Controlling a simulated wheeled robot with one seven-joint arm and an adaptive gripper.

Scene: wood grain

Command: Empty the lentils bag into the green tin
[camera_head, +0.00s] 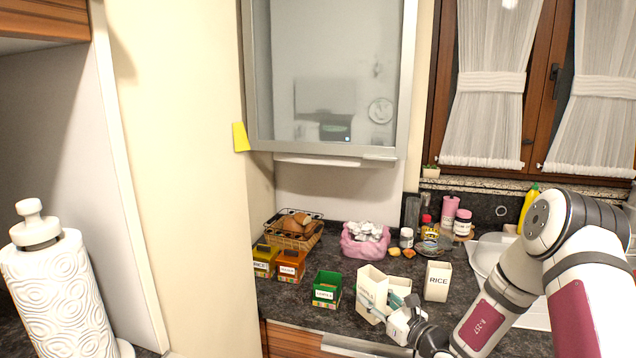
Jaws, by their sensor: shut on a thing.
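The green tin (326,291) stands upright and open-topped on the dark counter, with a small white label whose text is too small to read. My gripper (392,299) is to the right of it, shut on a cream open-topped bag (371,286). The bag is beside the tin, apart from it, and looks slightly tilted. Its label does not show, so I cannot read whether it says lentils. Its contents are hidden, and the fingers are partly hidden by the bag and the gripper's body.
A cream RICE container (437,283) stands close right of my gripper. A yellow tin (264,262) and an orange tin (289,267) stand left of the green tin. Behind are a bread basket (292,239), a pink bag (362,247) and several jars. The sink (489,255) is right.

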